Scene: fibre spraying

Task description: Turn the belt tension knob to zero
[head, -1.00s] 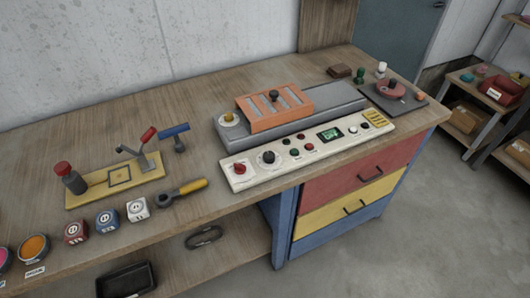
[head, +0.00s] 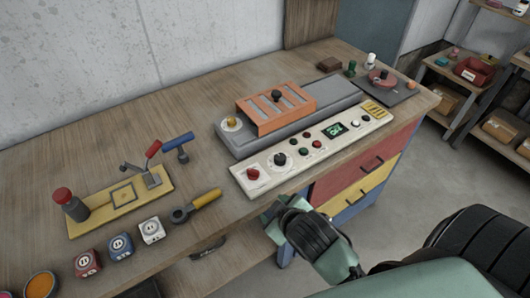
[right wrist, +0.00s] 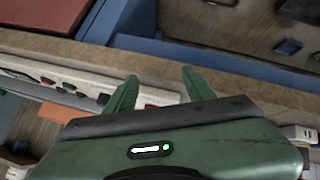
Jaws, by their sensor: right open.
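The cream control panel (head: 318,150) runs along the front of the grey machine on the bench. It carries a red knob (head: 253,174) at its left end and a black knob (head: 280,159) beside it. A yellow knob (head: 232,123) sits on the left end of the machine. I cannot read which one is marked belt tension. My right gripper (head: 274,211) is at the bench's front edge, in front of the panel's left end, apart from the knobs. In the right wrist view its fingers (right wrist: 160,90) are spread and empty, and the panel (right wrist: 72,83) shows beyond them.
An orange guard (head: 276,108) with a black knob stands on the machine. A yellow-handled tool (head: 206,198) and a white block (head: 151,230) lie left of the panel. Red and yellow drawers (head: 358,193) are below the bench's right end. The back-left bench top is clear.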

